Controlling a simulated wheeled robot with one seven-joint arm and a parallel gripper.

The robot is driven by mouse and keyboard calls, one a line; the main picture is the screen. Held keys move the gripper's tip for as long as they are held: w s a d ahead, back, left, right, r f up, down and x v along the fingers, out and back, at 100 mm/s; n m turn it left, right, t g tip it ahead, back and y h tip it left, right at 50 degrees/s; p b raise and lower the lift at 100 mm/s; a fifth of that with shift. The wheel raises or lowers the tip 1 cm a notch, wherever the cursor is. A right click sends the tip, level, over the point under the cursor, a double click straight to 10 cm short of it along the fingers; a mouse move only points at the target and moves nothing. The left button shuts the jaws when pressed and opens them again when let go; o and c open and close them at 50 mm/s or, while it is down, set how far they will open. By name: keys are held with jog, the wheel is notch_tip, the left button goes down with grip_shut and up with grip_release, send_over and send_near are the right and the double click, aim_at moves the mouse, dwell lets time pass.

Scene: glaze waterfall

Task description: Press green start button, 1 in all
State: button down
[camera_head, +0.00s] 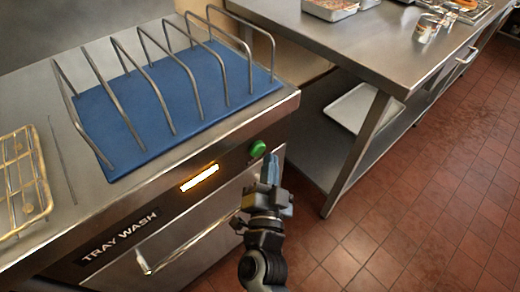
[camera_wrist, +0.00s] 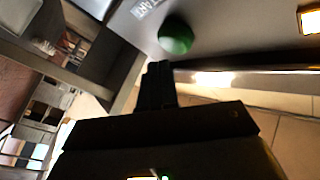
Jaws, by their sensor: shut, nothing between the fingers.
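The green start button (camera_head: 257,148) is a round knob on the steel front panel of the tray wash machine, right of a lit amber panel. In the wrist view the green button (camera_wrist: 175,36) shows large, just beyond my fingertips, beside a label reading "START". My gripper (camera_head: 271,160) is shut and empty, just below and right of the button in the head view. In the wrist view my shut gripper (camera_wrist: 158,68) points toward the button. A small gap seems to lie between them; I cannot tell whether they touch.
The lit amber panel (camera_head: 199,178) and a bar handle (camera_head: 143,262) are on the machine's front. A blue mat (camera_head: 170,112) with wire racks lies on top, with a wire basket (camera_head: 22,185) at left. A steel table (camera_head: 350,40) stands right; open tiled floor (camera_head: 440,200) lies in front.

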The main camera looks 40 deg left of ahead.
jog(key=shift+s+d+b, duration=0.2)
jog(key=shift+d+b, duration=0.1)
jog(key=shift+d, duration=2.1)
